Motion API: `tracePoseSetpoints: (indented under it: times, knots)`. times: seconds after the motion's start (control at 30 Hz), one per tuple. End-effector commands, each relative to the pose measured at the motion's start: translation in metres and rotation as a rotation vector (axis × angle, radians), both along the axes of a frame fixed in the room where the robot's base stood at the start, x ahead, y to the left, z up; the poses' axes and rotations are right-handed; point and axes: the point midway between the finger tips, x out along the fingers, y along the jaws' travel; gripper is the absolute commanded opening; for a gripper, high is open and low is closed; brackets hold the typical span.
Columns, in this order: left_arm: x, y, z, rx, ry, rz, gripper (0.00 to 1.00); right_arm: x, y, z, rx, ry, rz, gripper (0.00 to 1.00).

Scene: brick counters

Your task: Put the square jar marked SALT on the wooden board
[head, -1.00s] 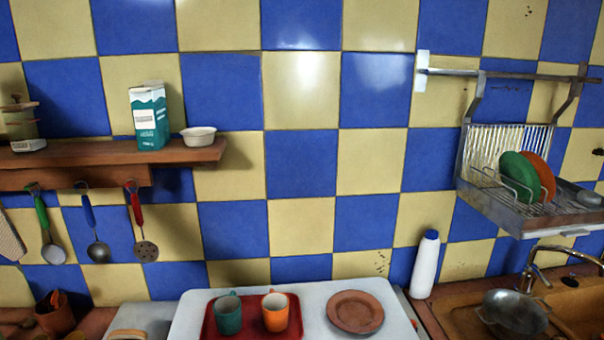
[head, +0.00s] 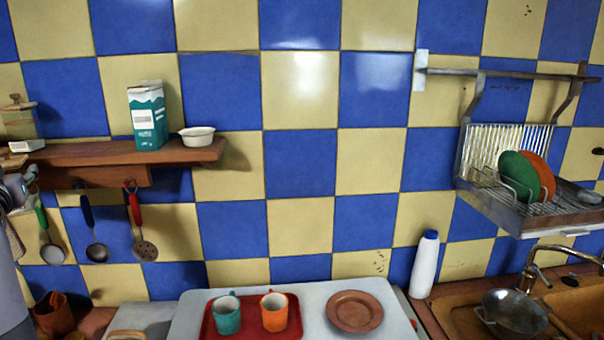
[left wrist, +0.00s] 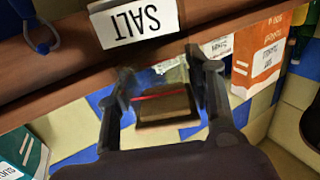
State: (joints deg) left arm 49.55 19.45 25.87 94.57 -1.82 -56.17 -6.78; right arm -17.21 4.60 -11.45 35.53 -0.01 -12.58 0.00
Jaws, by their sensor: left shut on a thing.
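The square jar (head: 22,120) with greenish glass and a wooden lid is at the left end of the wall shelf. A white label reading SALT (left wrist: 135,20) shows upside down at the shelf front in the left wrist view. There my left gripper (left wrist: 165,85) has its fingers either side of the jar's glass and dark lid (left wrist: 167,110), shut on it. In the head view my left gripper (head: 15,190) is at the left edge. I cannot tell whether the jar touches the shelf. A tan edge (head: 127,335) at the bottom may be the wooden board.
The shelf (head: 110,153) also holds a teal carton (head: 147,115) and a white bowl (head: 198,136). Utensils hang below it. An orange box (left wrist: 268,55) stands near the jar. A red tray (head: 250,330) with two mugs and a brown plate (head: 355,311) are below.

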Motion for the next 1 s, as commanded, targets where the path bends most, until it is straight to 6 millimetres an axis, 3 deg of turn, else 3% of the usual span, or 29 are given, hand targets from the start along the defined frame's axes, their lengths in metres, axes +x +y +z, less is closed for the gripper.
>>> tracePoseSetpoints:
  times: [0.03,0.1,0.27,0.57,0.77,1.0]
  knots:
    - [0.002,-0.018,-0.023,0.003,0.005,-0.031,0.07,0.0,0.0,0.0,0.0,0.0,0.0,0.4]
    - [0.003,-0.04,-0.05,0.001,0.005,-0.079,0.07,0.0,0.0,0.0,0.0,0.0,0.0,0.4]
    - [-0.002,-0.091,-0.107,0.003,0.006,-0.198,0.07,0.0,0.0,0.0,0.0,0.0,0.0,0.4]
    - [-0.037,-0.182,-0.201,0.003,0.008,-0.444,0.07,0.0,0.0,0.0,0.0,0.0,0.0,0.4]
    - [-0.08,-0.244,-0.257,0.001,0.01,-0.62,0.07,0.0,0.0,0.0,0.0,0.0,0.0,0.4]
    - [-0.158,-0.324,-0.313,-0.005,0.01,-0.844,0.07,0.0,0.001,0.0,0.001,0.0,0.0,0.4]
